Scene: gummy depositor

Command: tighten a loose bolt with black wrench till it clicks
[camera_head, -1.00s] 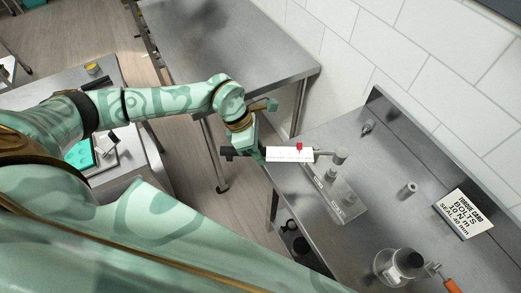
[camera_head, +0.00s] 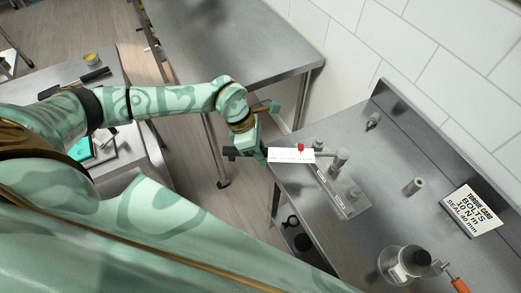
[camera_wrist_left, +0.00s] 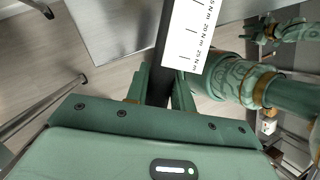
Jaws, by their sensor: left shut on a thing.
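My left gripper (camera_head: 255,150) is shut on the black wrench (camera_head: 235,153), near its dark handle; the dark bar also shows between the fingers in the left wrist view (camera_wrist_left: 163,70). A white scale plate (camera_head: 285,156) with a red marker (camera_head: 300,148) lies along the wrench. Its far end reaches a grey upright post (camera_head: 341,160) on a metal plate (camera_head: 352,209) at the bench's near edge. A shorter grey bolt (camera_head: 354,192) stands beside it. I cannot tell which bolt is loose or how the wrench head seats.
The steel bench (camera_head: 385,150) has a torque card (camera_head: 471,210) reading 10 N m, a small grey cylinder (camera_head: 414,186), a round container (camera_head: 403,264) and an orange-handled tool (camera_head: 460,285). A tiled wall bounds the back. Another steel table (camera_head: 225,50) stands behind my left arm.

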